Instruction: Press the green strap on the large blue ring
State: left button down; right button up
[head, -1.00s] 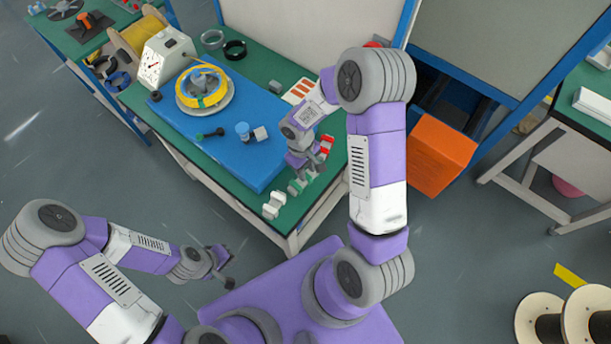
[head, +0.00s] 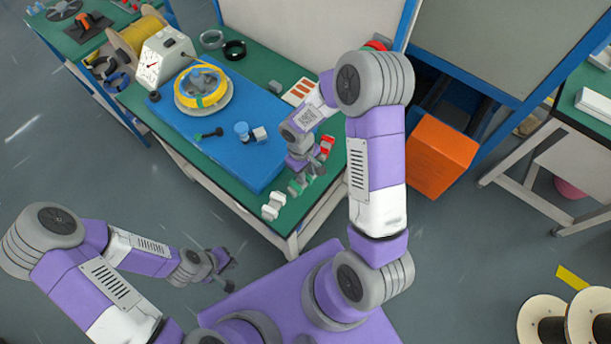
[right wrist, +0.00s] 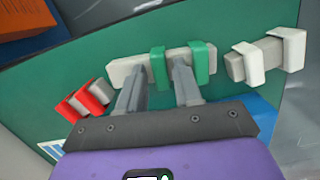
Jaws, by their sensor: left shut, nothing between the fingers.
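Two green straps (right wrist: 158,68) sit on a light grey block in the right wrist view; they show partly in the head view (head: 297,187). My right gripper (right wrist: 160,92) is open above the block, its fingers on either side of the left green strap. I cannot tell whether they touch it. My left gripper (head: 226,270) is shut and empty, away from the table. A yellow coil (head: 203,88) with some blue inside lies on a round plate on the blue mat. I cannot tell which is the large blue ring.
Red straps (right wrist: 80,103) and white straps (right wrist: 268,58) sit on blocks on either side of the green ones. The blue mat's front (head: 225,165) is clear.

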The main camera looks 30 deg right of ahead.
jog(key=c, duration=0.6)
notch_tip(320, 180, up, 8)
jog(key=p, duration=0.6)
dwell(0.4)
